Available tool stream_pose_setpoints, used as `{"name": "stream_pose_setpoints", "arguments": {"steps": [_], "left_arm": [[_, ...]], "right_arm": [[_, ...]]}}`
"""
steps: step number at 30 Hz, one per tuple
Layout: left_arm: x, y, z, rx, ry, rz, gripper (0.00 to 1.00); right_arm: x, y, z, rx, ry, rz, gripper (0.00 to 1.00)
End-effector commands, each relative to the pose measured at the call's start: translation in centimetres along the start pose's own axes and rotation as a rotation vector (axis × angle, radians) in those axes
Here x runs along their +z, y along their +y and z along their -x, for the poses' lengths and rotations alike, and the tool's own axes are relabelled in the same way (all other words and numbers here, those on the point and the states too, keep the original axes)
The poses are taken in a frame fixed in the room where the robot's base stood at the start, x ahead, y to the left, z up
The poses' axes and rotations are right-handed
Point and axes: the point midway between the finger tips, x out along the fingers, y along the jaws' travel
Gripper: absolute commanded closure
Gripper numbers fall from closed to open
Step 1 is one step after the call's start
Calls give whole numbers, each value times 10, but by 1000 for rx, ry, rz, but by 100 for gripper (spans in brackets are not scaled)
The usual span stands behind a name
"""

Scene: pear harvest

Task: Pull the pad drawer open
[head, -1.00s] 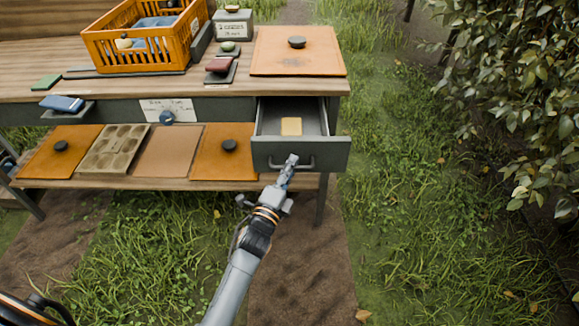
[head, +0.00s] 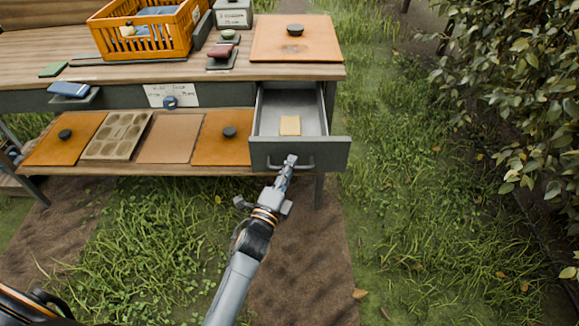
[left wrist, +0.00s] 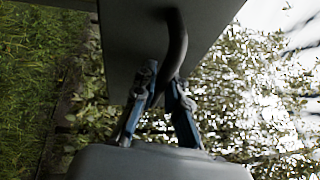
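The grey pad drawer (head: 328,154) stands well out from under the right end of the wooden bench. A yellowish pad (head: 290,125) lies inside it on the bare drawer floor. The drawer's bar handle (head: 306,165) is on its front face. My left gripper (head: 290,161) is at that handle, reaching up from below. In the left wrist view the dark curved handle (left wrist: 178,42) runs between the two fingers of my left gripper (left wrist: 160,85), which close in on it. The fingertips partly hide the handle. My right gripper is not in view.
An orange crate (head: 147,42), a label box (head: 233,14) and an orange lidded board (head: 297,40) stand on the bench top. The lower shelf (head: 150,169) holds several trays and boards. Grass in front and right is open; a leafy bush (head: 510,90) stands right.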

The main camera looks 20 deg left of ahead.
Motion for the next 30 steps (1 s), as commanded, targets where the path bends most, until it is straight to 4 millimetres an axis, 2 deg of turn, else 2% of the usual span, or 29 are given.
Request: {"name": "stream_pose_setpoints", "arguments": {"steps": [10, 14, 17, 24, 30], "left_arm": [[0, 0, 0, 1, 0, 0, 78], [0, 1, 10, 3, 0, 0, 78], [0, 2, 26, 4, 0, 0, 78], [0, 2, 78, 5, -1, 1, 78], [0, 1, 109, 3, -1, 1, 78]], "right_arm": [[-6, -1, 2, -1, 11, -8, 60], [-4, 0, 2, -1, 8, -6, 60], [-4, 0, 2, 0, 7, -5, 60], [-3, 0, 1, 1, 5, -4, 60], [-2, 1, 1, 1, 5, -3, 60]]}}
